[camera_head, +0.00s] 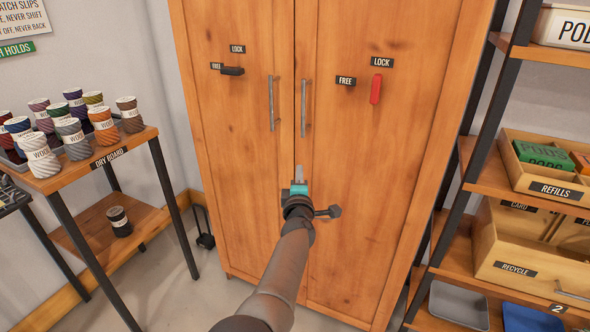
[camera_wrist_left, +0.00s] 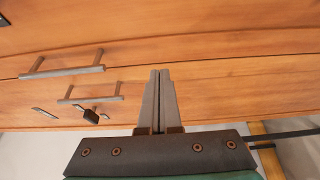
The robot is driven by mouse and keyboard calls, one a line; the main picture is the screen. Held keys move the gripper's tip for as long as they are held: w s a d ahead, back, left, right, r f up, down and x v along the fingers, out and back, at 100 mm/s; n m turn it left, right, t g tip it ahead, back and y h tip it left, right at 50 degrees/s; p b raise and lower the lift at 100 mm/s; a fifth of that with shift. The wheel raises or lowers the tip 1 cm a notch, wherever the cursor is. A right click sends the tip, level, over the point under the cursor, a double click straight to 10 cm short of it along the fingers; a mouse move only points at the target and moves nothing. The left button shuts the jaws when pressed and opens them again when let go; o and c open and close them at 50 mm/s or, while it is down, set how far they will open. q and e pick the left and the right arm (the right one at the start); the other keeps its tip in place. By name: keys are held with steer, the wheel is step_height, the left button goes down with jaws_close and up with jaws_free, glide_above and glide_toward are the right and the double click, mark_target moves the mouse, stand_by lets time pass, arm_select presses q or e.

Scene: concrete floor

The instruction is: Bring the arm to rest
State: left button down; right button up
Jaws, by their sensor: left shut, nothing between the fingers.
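My left gripper (camera_head: 299,174) is in front of the wooden cabinet (camera_head: 350,200), a little below the two door handles. In the left wrist view my left gripper (camera_wrist_left: 160,75) has its fingers pressed together with nothing between them. The left door handle (camera_head: 272,104) and the right door handle (camera_head: 305,105) stand side by side, and both doors look closed. A black latch (camera_head: 232,71) on the left door lies sideways by its FREE label. A red latch (camera_head: 376,89) on the right door hangs upright under its LOCK label. My right gripper is out of view.
A small table (camera_head: 90,168) with several yarn spools stands at the left. A shelf rack (camera_head: 490,175) with a refills box (camera_head: 540,192), a recycle bin (camera_head: 515,268) and trays stands close at the right. Floor shows between the table and the cabinet.

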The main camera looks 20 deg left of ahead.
arm_select(q)
steer(key=s+d+f+m+g+h, duration=0.15)
steer(key=s+f+m+g, duration=0.4)
steer(key=s+f, duration=0.8)
steer(key=s+d+f+m+g+h, duration=0.1)
steer(key=s+f+m+g+h, duration=0.15)
steer(key=s+f+m, duration=1.1)
steer(key=s+a+f+m+g, duration=0.1)
steer(key=s+a+f+g, duration=0.1)
steer(key=s+f, duration=0.4)
steer(key=s+a+f+m+g+p, duration=0.1)
steer(key=s+f, duration=0.5)
steer(key=s, duration=0.9)
steer(key=s+a+f+m+g, duration=0.2)
steer(key=s+f, duration=0.4)
steer(key=s, duration=0.4)
steer(key=shift+s+a+f+m+g+p, duration=0.15)
steer(key=shift+a+f+m+g+p, duration=0.25)
steer(key=shift+g, duration=0.6)
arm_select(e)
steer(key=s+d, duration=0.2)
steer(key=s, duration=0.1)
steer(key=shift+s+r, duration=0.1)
arm_select(q)
steer(key=shift+a, duration=0.1)
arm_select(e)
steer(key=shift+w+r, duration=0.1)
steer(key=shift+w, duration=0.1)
